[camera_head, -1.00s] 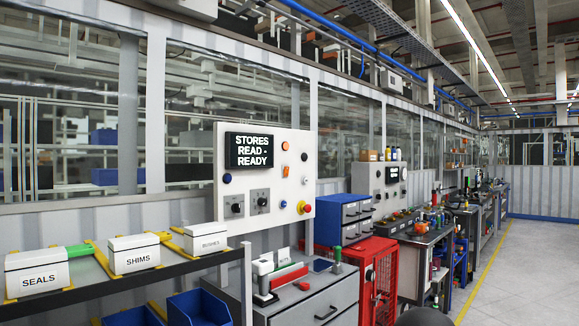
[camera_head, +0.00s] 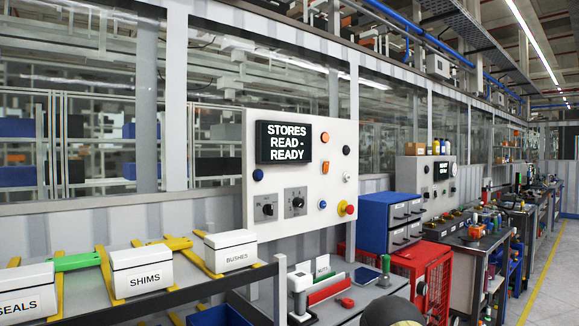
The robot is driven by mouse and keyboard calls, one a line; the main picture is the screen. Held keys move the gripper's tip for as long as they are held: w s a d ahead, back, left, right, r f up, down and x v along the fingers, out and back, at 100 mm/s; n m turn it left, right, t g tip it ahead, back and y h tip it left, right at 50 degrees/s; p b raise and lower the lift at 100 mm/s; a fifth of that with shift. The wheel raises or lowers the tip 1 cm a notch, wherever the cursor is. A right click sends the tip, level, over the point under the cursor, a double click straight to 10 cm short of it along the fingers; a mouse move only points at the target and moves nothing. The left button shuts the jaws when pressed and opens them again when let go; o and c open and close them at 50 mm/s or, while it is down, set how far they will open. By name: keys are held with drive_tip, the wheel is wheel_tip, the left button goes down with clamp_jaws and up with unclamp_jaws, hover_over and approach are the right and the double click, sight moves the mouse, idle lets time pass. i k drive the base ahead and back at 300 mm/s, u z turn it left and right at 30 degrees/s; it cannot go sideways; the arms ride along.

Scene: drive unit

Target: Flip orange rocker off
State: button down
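A white control panel (camera_head: 292,215) stands upright behind the bench, near the middle of the view. An upright orange rocker (camera_head: 325,172) is on its right half, beside the display (camera_head: 287,143) that reads "STORES READ - READY". A round orange button (camera_head: 325,137) sits above the rocker. The rocker is too small to tell which side is pressed in. My gripper is not in view, and nothing touches the panel.
White bins, including SHIMS (camera_head: 146,272), line the shelf at left. A blue drawer unit (camera_head: 375,222) and red cage (camera_head: 432,270) stand right. The aisle floor (camera_head: 550,290) is clear.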

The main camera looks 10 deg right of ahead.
sight(324, 168)
drive_tip(key=i, duration=1.25)
drive_tip(key=z, duration=0.15)
